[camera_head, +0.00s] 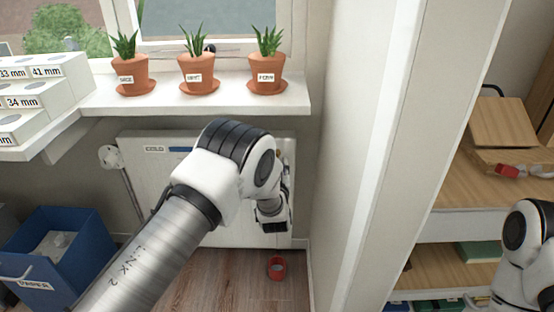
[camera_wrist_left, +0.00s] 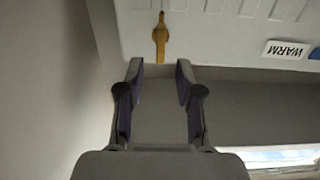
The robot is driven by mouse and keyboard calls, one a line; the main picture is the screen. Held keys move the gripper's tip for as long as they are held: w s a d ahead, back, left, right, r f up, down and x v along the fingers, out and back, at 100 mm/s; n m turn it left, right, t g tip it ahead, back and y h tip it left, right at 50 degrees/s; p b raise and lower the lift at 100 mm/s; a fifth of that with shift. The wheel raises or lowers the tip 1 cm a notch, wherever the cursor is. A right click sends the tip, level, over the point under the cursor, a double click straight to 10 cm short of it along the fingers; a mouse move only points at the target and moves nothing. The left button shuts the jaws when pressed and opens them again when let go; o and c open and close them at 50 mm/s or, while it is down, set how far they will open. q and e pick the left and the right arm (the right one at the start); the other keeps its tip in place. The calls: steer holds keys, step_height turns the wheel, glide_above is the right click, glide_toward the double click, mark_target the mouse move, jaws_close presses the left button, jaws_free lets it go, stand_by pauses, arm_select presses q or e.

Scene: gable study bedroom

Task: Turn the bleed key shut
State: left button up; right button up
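The brass-coloured bleed key (camera_wrist_left: 160,38) shows in the left wrist view on the pale radiator (camera_wrist_left: 225,25), its long narrow shape lined up with the view's vertical. My left gripper (camera_wrist_left: 158,70) is open, with the key just beyond its fingertips and between their lines; I see no contact. In the head view my left arm reaches to the right end of the radiator (camera_head: 150,190) under the sill.
Several potted plants (camera_head: 199,76) stand on the window sill (camera_head: 215,103) above the radiator. A blue bin (camera_head: 75,272) stands at the left, and a red ring-like object (camera_head: 277,268) lies on the floor. A wall (camera_head: 365,150) stands close to the right of the radiator, with shelves beyond.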

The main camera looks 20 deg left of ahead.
arm_select(q)
steer(key=b+x, duration=0.1)
steer(key=x, duration=0.4)
steer(key=shift+w+f, duration=0.1)
steer(key=shift+w, duration=0.15)
jaws_close()
steer(key=m, duration=0.4)
steer(key=shift+d+m, duration=0.15)
steer(key=shift+m, duration=0.15)
steer(key=shift+w+d+f+m, duration=0.1)
steer(key=shift+f+m, duration=0.05)
steer(key=shift+m, duration=2.1)
steer(key=shift+s+d+f+m, duration=0.1)
steer(key=shift+d+f+m, duration=0.1)
steer(key=shift+m, duration=2)
steer(key=shift+w+d+f+m, duration=0.1)
steer(key=shift+f+m, duration=0.05)
steer(key=shift+m, duration=2.1)
